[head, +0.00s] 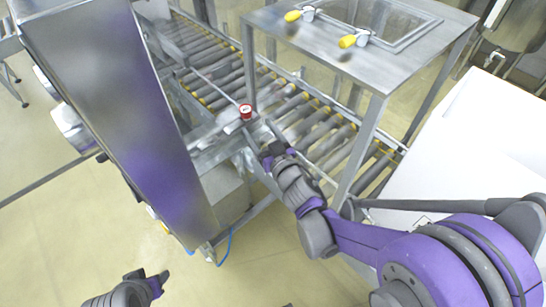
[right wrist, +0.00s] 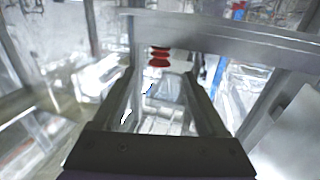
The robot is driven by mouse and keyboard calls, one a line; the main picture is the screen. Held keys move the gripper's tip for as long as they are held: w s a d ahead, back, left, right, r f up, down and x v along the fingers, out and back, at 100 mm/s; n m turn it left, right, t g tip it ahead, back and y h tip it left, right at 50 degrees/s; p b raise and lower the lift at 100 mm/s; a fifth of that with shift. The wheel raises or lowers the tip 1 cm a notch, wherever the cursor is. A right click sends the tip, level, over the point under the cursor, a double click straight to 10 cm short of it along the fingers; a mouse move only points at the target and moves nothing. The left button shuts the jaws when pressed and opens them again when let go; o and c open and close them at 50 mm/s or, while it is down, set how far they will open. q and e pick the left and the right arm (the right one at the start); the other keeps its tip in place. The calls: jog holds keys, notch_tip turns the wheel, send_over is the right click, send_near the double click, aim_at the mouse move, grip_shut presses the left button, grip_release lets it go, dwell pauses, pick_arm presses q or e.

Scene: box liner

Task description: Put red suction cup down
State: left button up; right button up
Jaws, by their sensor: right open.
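The red suction cup (head: 246,111) is a small red piece with a pale top, by the metal frame at the conveyor's edge. In the right wrist view the red suction cup (right wrist: 159,57) shows as stacked red rings beyond the fingertips, just under a metal bar. My right gripper (head: 268,148) is just below and right of the cup in the head view. In the right wrist view my right gripper (right wrist: 160,80) has its fingers apart with nothing held between them. My left gripper (head: 159,284) is low at the left, far from the cup; its finger gap is unclear.
A roller conveyor (head: 220,75) runs behind the cup. A metal table (head: 385,65) with yellow-handled clamps stands over it at the right. A tall metal cabinet (head: 120,110) is close on the left. Open floor (head: 60,235) lies at lower left.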

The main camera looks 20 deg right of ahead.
jog(key=s+d+f+m+g+h, duration=0.35)
jog(key=s+g, duration=0.25)
jog(key=s, duration=0.3)
jog(key=s+a+f+n+g+y, duration=0.1)
jog(key=s+f+g, duration=0.1)
jog(key=s, duration=0.5)
jog(key=s+a+f+n+g+y, duration=0.1)
jog(key=s+a+f+g, duration=0.1)
jog(key=s, duration=0.5)
jog(key=f+g+p, duration=0.1)
jog(key=g, duration=0.1)
jog(key=shift+s+a+f+g, duration=0.25)
jog(key=shift+s+a+g, duration=0.05)
jog(key=shift+s, duration=0.1)
jog(key=shift+n, duration=0.25)
jog(key=shift+w, duration=0.1)
